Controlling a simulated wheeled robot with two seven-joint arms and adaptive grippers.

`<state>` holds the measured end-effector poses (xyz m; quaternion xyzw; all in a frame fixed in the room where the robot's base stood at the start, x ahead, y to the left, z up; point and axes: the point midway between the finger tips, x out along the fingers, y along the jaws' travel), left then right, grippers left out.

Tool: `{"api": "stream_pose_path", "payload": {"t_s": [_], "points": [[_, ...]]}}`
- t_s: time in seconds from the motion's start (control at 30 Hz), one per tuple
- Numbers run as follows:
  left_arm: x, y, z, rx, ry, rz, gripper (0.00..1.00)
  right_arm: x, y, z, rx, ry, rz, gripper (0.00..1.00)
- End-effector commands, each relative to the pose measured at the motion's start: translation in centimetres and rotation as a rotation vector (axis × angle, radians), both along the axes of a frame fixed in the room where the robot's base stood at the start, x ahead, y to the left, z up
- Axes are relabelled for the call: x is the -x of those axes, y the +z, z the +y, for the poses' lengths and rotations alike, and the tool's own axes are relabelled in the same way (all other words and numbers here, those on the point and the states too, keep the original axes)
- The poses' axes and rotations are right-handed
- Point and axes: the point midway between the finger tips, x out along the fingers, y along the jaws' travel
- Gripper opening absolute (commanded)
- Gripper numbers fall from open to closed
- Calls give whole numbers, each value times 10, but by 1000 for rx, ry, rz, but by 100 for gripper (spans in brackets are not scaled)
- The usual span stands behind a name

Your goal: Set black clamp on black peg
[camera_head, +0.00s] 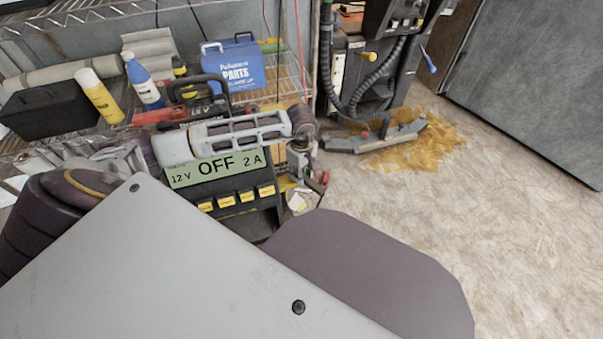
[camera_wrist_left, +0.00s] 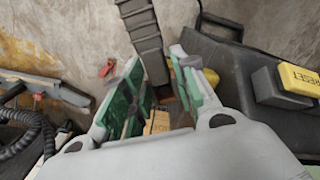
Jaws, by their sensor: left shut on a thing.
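My left gripper (camera_head: 302,168) is beside the right end of the battery charger, small and partly hidden in the head view. In the left wrist view its two green-padded fingers (camera_wrist_left: 160,92) are close around a dark ribbed piece (camera_wrist_left: 142,32), which looks like the black clamp's handle. The clamp's jaws are not clear. A small red piece (camera_wrist_left: 107,68) shows beyond the left finger. I cannot make out the black peg for certain in either view. My right gripper is not in view.
The charger (camera_head: 215,170) reads "12 V OFF 2 A" and has yellow buttons; its RESET button (camera_wrist_left: 302,80) is close to the gripper. A blue parts box (camera_head: 233,65), bottles and a black bin (camera_head: 48,108) crowd the shelf. Floor at right is open, with a yellow-brown stain (camera_head: 420,150).

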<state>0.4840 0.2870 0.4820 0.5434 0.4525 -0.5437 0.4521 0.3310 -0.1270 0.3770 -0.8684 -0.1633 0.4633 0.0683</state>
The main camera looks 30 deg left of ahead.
Motion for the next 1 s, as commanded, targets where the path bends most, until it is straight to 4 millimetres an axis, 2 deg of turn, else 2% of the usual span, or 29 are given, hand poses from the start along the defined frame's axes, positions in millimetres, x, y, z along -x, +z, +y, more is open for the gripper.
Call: {"api": "stream_pose_path", "payload": {"t_s": [0.27,0.3,0.5,1.0], "points": [[0,-4,0,0,0,-1,0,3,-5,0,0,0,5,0],[0,-4,0,0,0,-1,29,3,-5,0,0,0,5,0],[0,-4,0,0,0,-1,53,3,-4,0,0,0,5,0],[0,2,0,0,0,-1,53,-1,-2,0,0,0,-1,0]]}}
